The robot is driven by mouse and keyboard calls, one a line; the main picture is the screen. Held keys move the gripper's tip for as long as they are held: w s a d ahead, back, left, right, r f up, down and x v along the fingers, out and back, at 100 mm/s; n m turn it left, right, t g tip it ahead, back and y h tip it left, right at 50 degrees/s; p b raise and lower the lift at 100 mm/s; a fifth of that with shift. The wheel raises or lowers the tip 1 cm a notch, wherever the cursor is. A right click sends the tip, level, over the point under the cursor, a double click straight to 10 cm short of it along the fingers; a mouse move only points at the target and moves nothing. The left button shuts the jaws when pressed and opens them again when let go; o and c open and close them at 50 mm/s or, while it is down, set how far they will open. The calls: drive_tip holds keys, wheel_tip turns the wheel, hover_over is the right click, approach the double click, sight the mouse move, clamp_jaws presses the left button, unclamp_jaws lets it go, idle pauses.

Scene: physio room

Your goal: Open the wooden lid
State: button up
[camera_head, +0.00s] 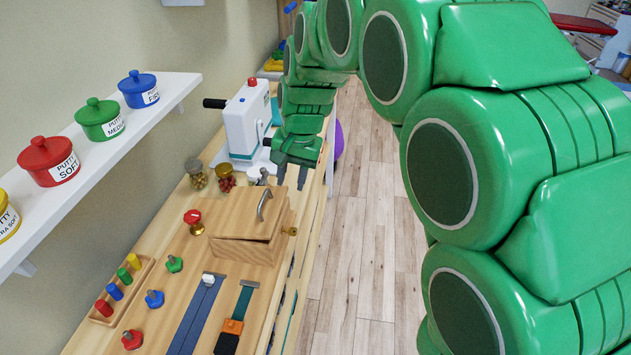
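The wooden lid (238,218) sits on a light wooden box (243,250) on the bench. It has a grey metal handle (265,204) near its right side. A thin dark line shows under the lid's near edge; I cannot tell whether the lid is slightly raised. A brass knob (291,231) is on the box's right side. My gripper (292,183) points down just beyond the box, behind and to the right of the handle. Its two dark fingers are apart with nothing visible between them, and it appears not to touch the handle.
Small jars (196,175) and a white device (246,122) stand behind the box. A shelf (95,140) with putty pots overhangs left. Open floor (368,230) lies right.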

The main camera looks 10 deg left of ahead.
drive_tip(key=s+d+r, duration=0.1)
drive_tip(key=s+d, duration=0.1)
drive_tip(key=d, duration=0.3)
drive_tip(key=shift+s+d+r, duration=0.15)
drive_tip(key=shift+s+d, duration=0.1)
drive_tip(key=shift+d, duration=0.05)
drive_tip(key=shift+c, duration=0.5)
